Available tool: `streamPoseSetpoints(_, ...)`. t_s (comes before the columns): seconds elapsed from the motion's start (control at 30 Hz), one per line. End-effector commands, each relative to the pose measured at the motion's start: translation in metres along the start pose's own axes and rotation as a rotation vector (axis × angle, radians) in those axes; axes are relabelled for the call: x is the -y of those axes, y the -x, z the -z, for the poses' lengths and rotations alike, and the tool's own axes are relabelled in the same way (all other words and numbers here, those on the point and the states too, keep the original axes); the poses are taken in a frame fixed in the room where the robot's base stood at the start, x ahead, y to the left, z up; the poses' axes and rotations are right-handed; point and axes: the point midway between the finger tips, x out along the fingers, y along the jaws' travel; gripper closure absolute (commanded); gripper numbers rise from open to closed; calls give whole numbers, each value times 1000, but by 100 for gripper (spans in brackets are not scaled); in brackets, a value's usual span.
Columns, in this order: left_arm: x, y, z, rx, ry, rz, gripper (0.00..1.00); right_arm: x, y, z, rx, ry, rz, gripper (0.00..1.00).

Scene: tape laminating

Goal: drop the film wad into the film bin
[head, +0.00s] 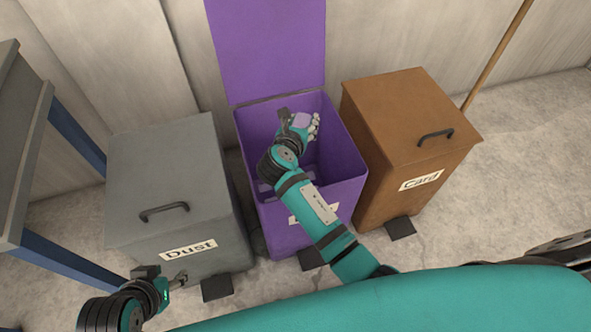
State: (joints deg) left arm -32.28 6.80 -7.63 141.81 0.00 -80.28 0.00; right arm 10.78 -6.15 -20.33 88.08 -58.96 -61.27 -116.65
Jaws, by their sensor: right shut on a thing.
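The film bin (348,172) is a purple box in the middle of the head view, its lid (266,45) standing open against the wall. Its front label is mostly covered by my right arm. My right gripper (311,127) is over the open bin, within its rim outline, shut on a small pale wad, the film wad (302,119). The fingers and the small size hide most of the wad's shape. My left gripper (181,281) is low at the left, in front of the dust bin; its jaws are too small to read.
A grey closed bin labelled Dust (170,180) stands left of the film bin. A brown closed bin labelled Card (400,130) stands on its right. A table with blue legs (70,135) is at the far left. Concrete floor (500,185) is clear at the right.

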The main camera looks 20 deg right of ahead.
Motion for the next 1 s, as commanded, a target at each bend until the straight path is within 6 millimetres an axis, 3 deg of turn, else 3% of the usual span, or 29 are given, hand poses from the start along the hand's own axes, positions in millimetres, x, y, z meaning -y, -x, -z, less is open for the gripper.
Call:
streamPoseSetpoints(0.03, 0, 0, 0, 0, 0, 0, 60, 0, 0, 0, 0, 0, 0, 57)
streamPoseSetpoints(0.23, 0, 0, 0, 1, 0, 0, 60, 0, 0, 0, 0, 0, 0, 31)
streamPoseSetpoints(0.57, 0, 0, -1, 2, 0, 0, 60, 0, 4, 0, 0, 1, -1, 31)
streamPoseSetpoints(0.73, 0, 0, -1, 2, 0, 0, 60, 0, 27, 1, -1, 0, -2, 31)
streamPoseSetpoints(1.0, 0, 0, 0, 2, 0, 0, 60, 0, 85, 1, -2, -1, -2, 31)
